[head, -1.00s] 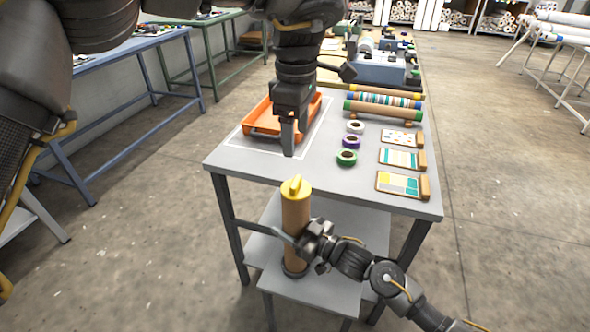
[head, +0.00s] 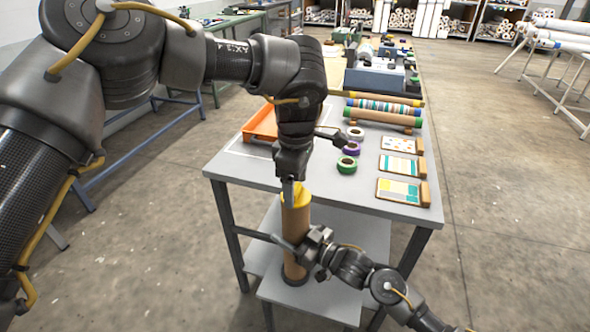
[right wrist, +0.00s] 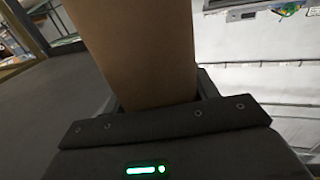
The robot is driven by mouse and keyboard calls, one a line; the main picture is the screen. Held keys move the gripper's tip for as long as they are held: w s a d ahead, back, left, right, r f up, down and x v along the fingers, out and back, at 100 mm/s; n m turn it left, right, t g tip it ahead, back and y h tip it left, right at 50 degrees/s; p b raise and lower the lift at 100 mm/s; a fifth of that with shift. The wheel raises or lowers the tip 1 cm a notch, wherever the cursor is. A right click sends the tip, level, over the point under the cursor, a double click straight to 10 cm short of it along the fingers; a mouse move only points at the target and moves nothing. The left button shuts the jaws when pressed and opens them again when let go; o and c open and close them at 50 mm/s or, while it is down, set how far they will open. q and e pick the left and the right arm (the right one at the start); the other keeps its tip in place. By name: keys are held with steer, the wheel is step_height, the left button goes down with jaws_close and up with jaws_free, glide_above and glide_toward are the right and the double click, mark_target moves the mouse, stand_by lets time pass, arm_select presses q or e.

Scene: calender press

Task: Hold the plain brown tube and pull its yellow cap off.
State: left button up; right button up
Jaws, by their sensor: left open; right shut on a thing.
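The plain brown tube (head: 295,225) stands upright on the low grey shelf in front of the table, its foot in a dark ring. Its yellow cap (head: 301,199) sits on the top end. My right gripper (head: 307,246) is shut on the tube at its middle. In the right wrist view the brown tube (right wrist: 140,50) rises from between the jaws. My left gripper (head: 291,188) is open, pointing down at the yellow cap from above. Its fingers overlap the cap in the head view; whether they touch it I cannot tell. The cap's raised grip is mostly hidden by the fingers.
The grey table (head: 330,200) behind bears an orange tray (head: 262,122), tape rolls (head: 347,164), sample boards (head: 397,190) and patterned tubes on a rack (head: 383,117). The table's front edge is close behind the tube. Floor to the right is clear.

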arm_select(q)
steer(key=shift+f, duration=0.2)
steer(key=c, duration=1.2)
steer(key=shift+d+r, duration=0.1)
steer(key=shift+r, duration=0.05)
steer(key=shift+r, duration=1)
